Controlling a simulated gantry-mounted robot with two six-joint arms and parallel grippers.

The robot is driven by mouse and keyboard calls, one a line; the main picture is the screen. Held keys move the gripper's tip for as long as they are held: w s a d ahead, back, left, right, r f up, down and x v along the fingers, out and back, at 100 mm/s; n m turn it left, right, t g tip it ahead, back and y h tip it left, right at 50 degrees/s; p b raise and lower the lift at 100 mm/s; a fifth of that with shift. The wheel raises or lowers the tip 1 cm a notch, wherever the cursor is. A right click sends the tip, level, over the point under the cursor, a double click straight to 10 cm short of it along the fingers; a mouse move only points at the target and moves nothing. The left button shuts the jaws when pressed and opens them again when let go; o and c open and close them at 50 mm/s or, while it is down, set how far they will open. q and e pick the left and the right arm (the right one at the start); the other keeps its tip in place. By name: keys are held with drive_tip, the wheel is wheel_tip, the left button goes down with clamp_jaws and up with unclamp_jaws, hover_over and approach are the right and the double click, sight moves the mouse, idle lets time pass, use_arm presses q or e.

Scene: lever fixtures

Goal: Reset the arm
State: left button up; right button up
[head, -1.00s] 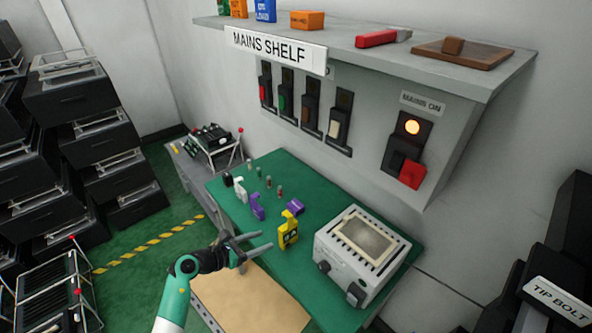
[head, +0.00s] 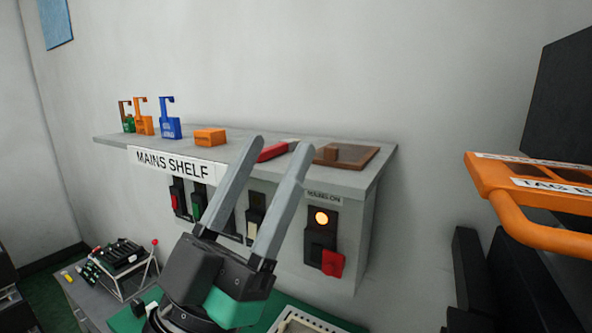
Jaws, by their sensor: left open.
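My left gripper (head: 276,145) is large in the head view, raised with its two long grey fingers pointing up. The gripper is in front of the shelf (head: 225,148) labelled MAINS SHELF and covers part of the lever row. The red lever (head: 174,201) and green lever (head: 196,207) show left of the fingers. A cream-tipped lever (head: 253,229) shows between them. The MAINS ON switch (head: 318,247) is right of the gripper, with a red handle (head: 332,263) low and a lit amber lamp (head: 321,217) above. My right gripper is not in view.
On the shelf stand hooked orange (head: 144,124) and blue (head: 171,126) tags, an orange block (head: 210,137), a red-handled tool (head: 276,150) and a brown board (head: 347,157). A rack (head: 122,260) stands lower left. An orange rail (head: 540,236) is at right.

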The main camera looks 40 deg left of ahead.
use_arm(q)
drive_tip(key=d+r+h+p, duration=0.1)
drive_tip(key=r+h+p, duration=0.1)
drive_tip(key=r+p, duration=1)
drive_tip(key=d+r+m+h+p, duration=0.1)
drive_tip(key=d+r+h+p, duration=0.1)
drive_tip(key=r+p, duration=1.1)
drive_tip(key=shift+s+d+r+m+h, duration=0.15)
drive_tip(key=shift+d+r+m+h, duration=0.15)
drive_tip(key=shift+h, duration=0.2)
